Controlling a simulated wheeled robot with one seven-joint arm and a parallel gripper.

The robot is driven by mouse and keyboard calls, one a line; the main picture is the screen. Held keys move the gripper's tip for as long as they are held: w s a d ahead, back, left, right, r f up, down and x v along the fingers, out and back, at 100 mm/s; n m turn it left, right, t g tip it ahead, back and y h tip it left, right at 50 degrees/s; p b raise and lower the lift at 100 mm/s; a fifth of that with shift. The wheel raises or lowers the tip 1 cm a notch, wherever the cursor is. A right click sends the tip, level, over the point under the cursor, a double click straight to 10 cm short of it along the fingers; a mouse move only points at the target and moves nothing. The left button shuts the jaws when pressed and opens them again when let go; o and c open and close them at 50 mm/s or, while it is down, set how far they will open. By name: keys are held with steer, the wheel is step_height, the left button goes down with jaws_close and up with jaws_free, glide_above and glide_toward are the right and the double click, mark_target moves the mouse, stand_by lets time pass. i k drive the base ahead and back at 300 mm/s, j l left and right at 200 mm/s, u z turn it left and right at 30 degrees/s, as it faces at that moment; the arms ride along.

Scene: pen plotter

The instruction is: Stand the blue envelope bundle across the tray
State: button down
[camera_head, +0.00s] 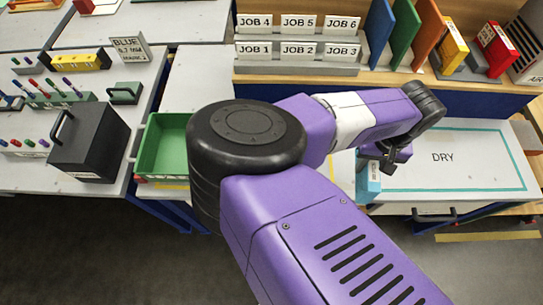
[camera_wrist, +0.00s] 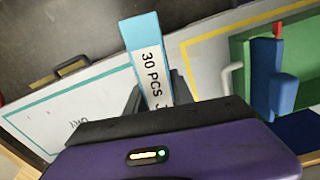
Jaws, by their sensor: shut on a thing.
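The blue envelope bundle (camera_wrist: 141,40) is a light blue block with a white band reading "30 PCS". In the wrist view it stands out from between the fingers of my gripper (camera_wrist: 156,96), which is shut on it. In the head view the bundle (camera_head: 366,181) hangs below my gripper (camera_head: 376,158), left of the DRY board and partly hidden by my arm. The green tray (camera_head: 147,150) is left of my arm in the head view, apart from the bundle, its right part hidden. The tray also shows at the right of the wrist view (camera_wrist: 240,58).
The white DRY board (camera_head: 455,180) lies right of my gripper. A black box (camera_head: 90,145) stands left of the tray. JOB racks (camera_head: 297,52) and colored folders (camera_head: 405,30) line the back.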

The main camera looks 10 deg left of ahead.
mark_target(175, 154)
steer(key=k+u, duration=0.4)
steer(key=i+j+u, duration=0.1)
steer(key=u, duration=0.15)
steer(key=i+j+u, duration=0.1)
steer(key=j+u, duration=0.15)
